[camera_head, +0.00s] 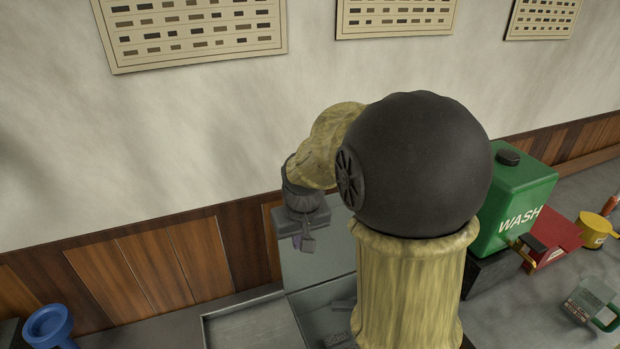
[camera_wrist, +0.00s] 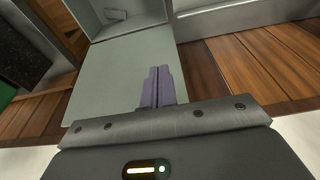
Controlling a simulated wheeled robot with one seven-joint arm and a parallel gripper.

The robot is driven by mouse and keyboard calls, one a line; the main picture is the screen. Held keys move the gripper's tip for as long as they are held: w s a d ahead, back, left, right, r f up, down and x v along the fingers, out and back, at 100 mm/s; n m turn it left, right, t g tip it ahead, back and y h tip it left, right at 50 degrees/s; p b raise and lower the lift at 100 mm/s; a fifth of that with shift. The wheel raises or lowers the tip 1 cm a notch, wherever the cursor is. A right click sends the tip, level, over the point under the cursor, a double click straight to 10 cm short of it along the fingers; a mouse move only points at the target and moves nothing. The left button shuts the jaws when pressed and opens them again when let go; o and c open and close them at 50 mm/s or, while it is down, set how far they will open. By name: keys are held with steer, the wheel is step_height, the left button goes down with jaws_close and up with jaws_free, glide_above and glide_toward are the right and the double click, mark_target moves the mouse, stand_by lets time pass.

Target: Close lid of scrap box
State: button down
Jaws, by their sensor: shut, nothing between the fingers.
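The scrap box (camera_head: 312,322) is a grey box below my arm, partly hidden by it, with a few dark pieces inside. Its flat grey-green lid (camera_head: 320,268) is open and raised at the back, near the wall. In the wrist view the lid (camera_wrist: 108,78) is a broad panel, and the box's open inside (camera_wrist: 150,14) shows at the top with a small piece in it. My gripper (camera_head: 305,244) is at the lid's upper left in the head view. Its purple-grey fingers (camera_wrist: 158,70) are shut and empty, overlapping the lid near its side edge. I cannot tell whether they touch it.
A green WASH canister (camera_head: 516,200) stands right of my arm, with a red box (camera_head: 552,238), a yellow pot (camera_head: 596,230) and a grey-green container (camera_head: 590,303) beyond. A blue funnel-like object (camera_head: 48,325) is at the far left. A shallow tray (camera_head: 243,320) lies left of the box. Wood panelling backs the bench.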

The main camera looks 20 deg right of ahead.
steer(key=w+d+r+p, duration=0.4)
steer(key=w+d+r, duration=0.2)
steer(key=w+r, duration=0.5)
step_height(320, 180, up, 3)
steer(key=shift+d+r+p, duration=0.1)
steer(key=shift+d+p, duration=0.05)
steer(key=shift+p, duration=0.2)
steer(key=shift+w, duration=0.1)
step_height(320, 180, down, 9)
steer(key=s+p, duration=0.2)
steer(key=p, duration=0.2)
steer(key=shift+p, duration=0.35)
steer(key=shift+w+f, duration=0.15)
steer(key=shift+f, duration=0.1)
